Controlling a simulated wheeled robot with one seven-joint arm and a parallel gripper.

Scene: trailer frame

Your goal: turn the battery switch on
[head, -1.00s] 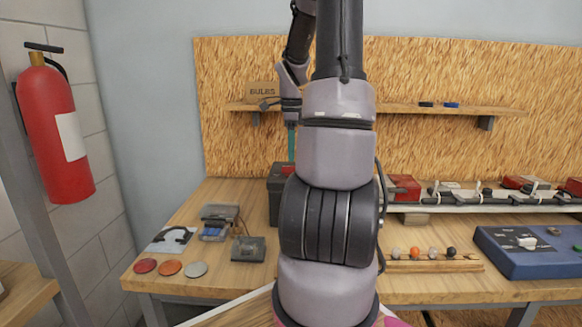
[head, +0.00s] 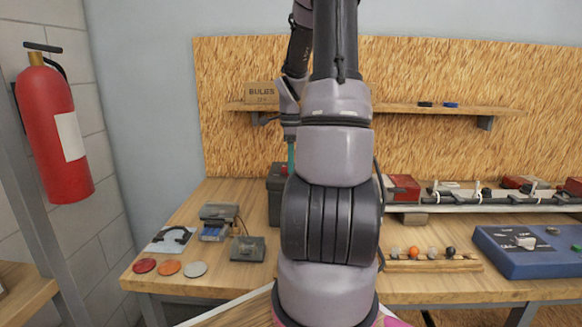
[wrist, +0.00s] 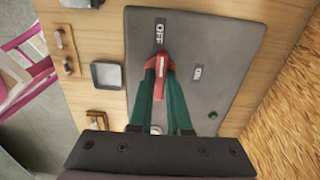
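In the wrist view the battery switch has a red handle (wrist: 161,62) on a dark grey panel (wrist: 222,45). An OFF label (wrist: 160,34) is just beyond the handle's tip, and the handle points at it. An ON label (wrist: 197,73) lies to its right. My gripper (wrist: 160,70) reaches the handle with its two green fingers, one on each side of it. Whether they press on it is not clear. In the head view my gripper (head: 290,156) is low over a dark box (head: 278,186), partly hidden behind my arm.
The workbench (head: 225,190) holds a grey device (head: 248,249), coloured discs (head: 170,267), a rack of small balls (head: 432,264) and a blue console (head: 520,262). A shelf (head: 400,107) runs along the chipboard wall behind. A fire extinguisher (head: 55,130) hangs at left.

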